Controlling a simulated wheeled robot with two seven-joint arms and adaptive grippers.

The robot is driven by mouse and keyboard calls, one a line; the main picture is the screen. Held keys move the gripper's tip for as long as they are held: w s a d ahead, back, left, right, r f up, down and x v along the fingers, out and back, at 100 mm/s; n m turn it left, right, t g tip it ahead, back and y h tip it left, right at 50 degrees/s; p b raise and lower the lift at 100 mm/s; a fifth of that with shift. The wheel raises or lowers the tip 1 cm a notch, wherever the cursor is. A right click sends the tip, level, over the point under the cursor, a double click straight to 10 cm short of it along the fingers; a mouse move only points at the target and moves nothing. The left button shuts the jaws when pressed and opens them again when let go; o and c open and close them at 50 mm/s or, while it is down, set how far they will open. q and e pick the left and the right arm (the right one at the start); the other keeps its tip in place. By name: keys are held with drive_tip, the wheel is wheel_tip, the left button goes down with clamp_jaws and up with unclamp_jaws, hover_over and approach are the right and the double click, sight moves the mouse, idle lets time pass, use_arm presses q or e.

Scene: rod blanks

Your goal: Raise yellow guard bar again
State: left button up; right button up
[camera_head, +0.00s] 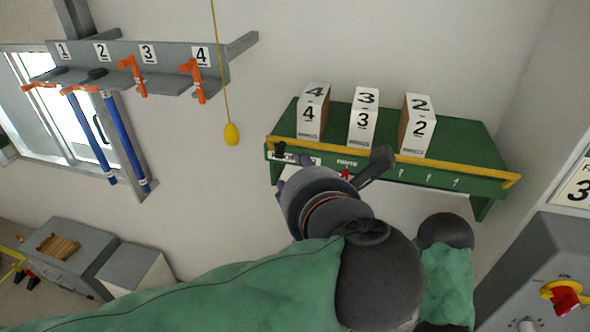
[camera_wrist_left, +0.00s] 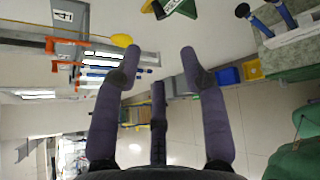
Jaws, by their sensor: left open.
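The yellow guard bar (camera_head: 442,166) runs along the front edge of a green wall shelf (camera_head: 466,139), low in front of the boxes' feet. Its right end reaches the shelf's right corner. My left gripper (camera_head: 338,168) is in front of the shelf's left half, with its fingers spread and nothing between them. It hides part of the shelf front; I cannot tell whether a finger touches the bar. In the left wrist view the left gripper (camera_wrist_left: 156,68) shows spread, empty fingers. My right gripper is not in view.
Boxes numbered 4 (camera_head: 312,112), 3 (camera_head: 362,130) and 2 (camera_head: 416,126) stand on the shelf. A yellow pull knob (camera_head: 231,134) hangs left of it. A grey rack (camera_head: 150,68) with orange hooks and blue rods is further left. A grey machine (camera_head: 528,275) stands at right.

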use_arm(q)
drive_tip(key=v, duration=0.7)
